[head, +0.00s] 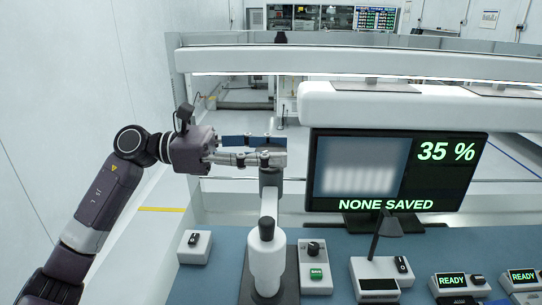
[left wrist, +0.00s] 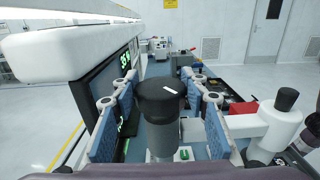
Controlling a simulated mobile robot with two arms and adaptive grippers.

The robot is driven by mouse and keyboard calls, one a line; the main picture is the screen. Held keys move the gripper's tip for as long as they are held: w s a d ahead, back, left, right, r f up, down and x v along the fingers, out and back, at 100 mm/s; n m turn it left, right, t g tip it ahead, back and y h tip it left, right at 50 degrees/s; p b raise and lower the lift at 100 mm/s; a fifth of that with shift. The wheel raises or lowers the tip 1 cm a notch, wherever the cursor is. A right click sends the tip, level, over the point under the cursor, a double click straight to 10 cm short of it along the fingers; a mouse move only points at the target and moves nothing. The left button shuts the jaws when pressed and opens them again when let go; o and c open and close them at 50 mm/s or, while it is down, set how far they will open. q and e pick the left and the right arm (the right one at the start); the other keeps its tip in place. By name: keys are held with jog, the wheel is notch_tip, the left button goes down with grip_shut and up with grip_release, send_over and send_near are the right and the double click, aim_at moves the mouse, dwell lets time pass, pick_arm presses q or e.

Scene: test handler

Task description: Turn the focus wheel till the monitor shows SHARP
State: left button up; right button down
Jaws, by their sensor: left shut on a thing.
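The focus wheel (left wrist: 162,98) is a dark round knob with a white mark on top, seen in the left wrist view. My left gripper (head: 262,150) comes in from the left in the head view and is shut on the wheel, with a blue-padded finger on either side. The fingers partly hide the wheel in the head view. The monitor (head: 322,190) stands to the right of the gripper. It shows a blurred pale block of bars, "35 %" in green and "NONE SAVED" below. My right gripper is not in view.
A white instrument with a black-topped cylinder (head: 267,258) stands on the blue bench top (head: 220,285) in front of the gripper. Small control boxes (head: 194,247) stand beside it, and two at the right read "READY". A long white beam (head: 350,64) crosses behind.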

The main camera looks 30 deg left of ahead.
pick_arm(q)
jog(key=shift+m+g+h+b, duration=0.35)
jog(key=shift+m+g+h, duration=0.25)
jog(key=shift+m+g, duration=1)
jog(key=shift+n+g, duration=0.3)
jog(key=o, duration=1.2)
jog(key=v, duration=1.2)
